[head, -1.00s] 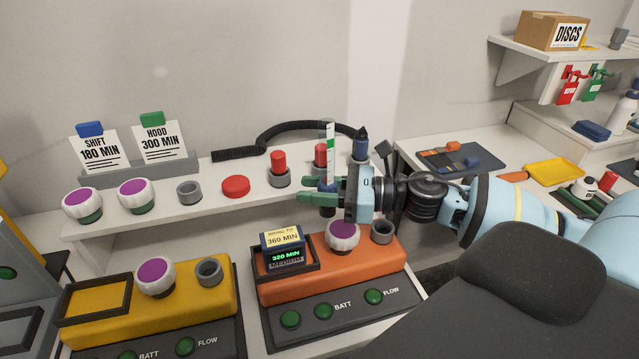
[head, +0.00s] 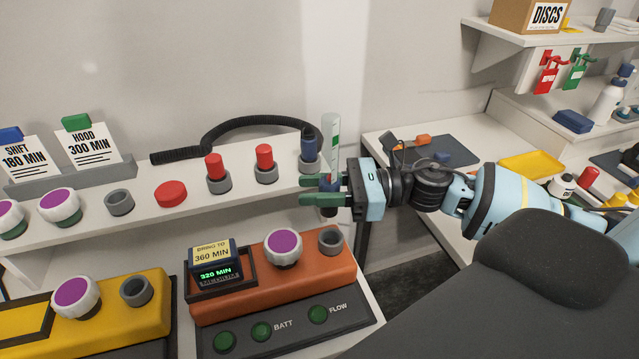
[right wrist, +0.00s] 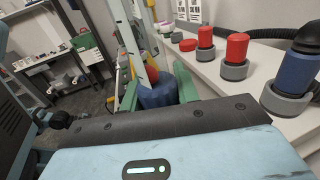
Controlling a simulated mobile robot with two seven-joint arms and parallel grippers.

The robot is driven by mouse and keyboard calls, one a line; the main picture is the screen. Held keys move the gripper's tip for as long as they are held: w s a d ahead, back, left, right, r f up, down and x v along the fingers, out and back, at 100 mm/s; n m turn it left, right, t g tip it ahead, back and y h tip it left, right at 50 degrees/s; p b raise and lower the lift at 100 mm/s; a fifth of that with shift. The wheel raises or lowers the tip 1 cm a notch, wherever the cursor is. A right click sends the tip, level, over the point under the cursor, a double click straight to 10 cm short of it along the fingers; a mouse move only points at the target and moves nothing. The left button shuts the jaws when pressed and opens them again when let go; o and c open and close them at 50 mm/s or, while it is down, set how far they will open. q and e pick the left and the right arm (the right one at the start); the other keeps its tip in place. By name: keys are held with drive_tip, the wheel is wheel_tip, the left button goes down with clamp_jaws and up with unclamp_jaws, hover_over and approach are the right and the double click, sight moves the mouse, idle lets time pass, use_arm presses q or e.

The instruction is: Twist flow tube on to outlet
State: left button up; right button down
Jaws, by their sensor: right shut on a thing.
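The flow tube is a clear upright tube with a green stripe (head: 334,138) and a blue base (head: 328,210). My right gripper (head: 316,190), with green fingers, is shut on the tube near its blue base. In the right wrist view the blue base (right wrist: 158,95) sits between the fingers. The grey ring-shaped outlet (head: 330,240) is on the right end of the orange unit (head: 270,287), next to a white knob with a purple top (head: 283,248). In the head view the tube's base appears just above the outlet, apart from it. My left gripper is not in view.
The white shelf behind holds several grey sockets, red plugs (head: 265,157) and a blue hose end (head: 309,150) on a black hose, close to the tube. The yellow unit (head: 120,315) stands at left. The orange unit carries a display with a yellow note (head: 211,253).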

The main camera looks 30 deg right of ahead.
sight(320, 238)
drive_tip(key=shift+s+d, duration=0.15)
drive_tip(key=shift+d, duration=0.15)
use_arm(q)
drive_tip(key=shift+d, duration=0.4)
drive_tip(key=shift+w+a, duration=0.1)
use_arm(e)
drive_tip(key=shift+a, duration=0.1)
